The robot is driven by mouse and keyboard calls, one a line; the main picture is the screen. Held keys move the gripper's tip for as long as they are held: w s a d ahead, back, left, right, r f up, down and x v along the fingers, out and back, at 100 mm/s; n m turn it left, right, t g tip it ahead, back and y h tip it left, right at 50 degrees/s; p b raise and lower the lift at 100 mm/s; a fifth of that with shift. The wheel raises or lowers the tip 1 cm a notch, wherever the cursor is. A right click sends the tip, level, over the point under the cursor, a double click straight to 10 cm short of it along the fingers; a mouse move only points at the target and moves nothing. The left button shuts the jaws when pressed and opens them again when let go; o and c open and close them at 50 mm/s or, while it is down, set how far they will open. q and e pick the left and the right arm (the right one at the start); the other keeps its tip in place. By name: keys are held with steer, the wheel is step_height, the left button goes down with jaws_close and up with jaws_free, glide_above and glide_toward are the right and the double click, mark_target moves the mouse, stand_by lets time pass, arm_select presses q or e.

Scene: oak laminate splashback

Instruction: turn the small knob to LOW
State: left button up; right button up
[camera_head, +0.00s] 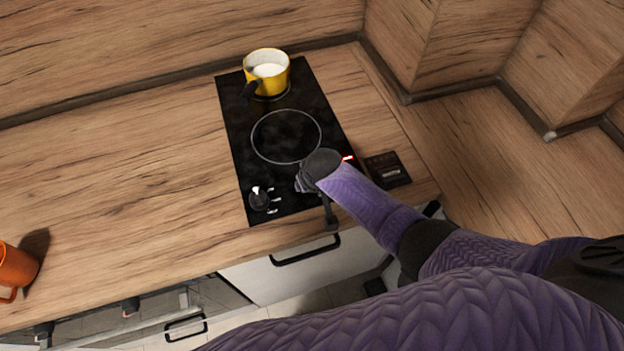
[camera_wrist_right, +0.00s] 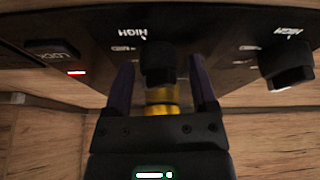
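The small knob (camera_wrist_right: 158,62) is black and sits on the cooktop's dark control strip in the right wrist view, with a HIGH label and white tick beside it. Its pointer cannot be made out. My right gripper (camera_wrist_right: 162,85) is open, with one finger on each side of this knob and narrow gaps visible. A yellow cylindrical part (camera_wrist_right: 160,98) shows between the fingers; what it belongs to is unclear. In the head view, my right gripper (camera_head: 305,185) covers the small knob at the cooktop's front. My left gripper is out of view.
A larger black knob (camera_wrist_right: 287,65) sits beside it, also seen at the cooktop's front left (camera_head: 260,198). A yellow pot (camera_head: 267,72) with white contents stands at the back of the cooktop (camera_head: 238,130). A dark pad (camera_head: 388,170) lies right, an orange mug (camera_head: 15,267) far left.

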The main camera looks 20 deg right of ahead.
steer(key=shift+o, duration=0.3)
steer(key=shift+r, duration=0.15)
steer(key=p+v, duration=0.5)
steer(key=v, duration=0.4)
steer(key=shift+r, duration=0.25)
steer(key=shift+s, duration=0.25)
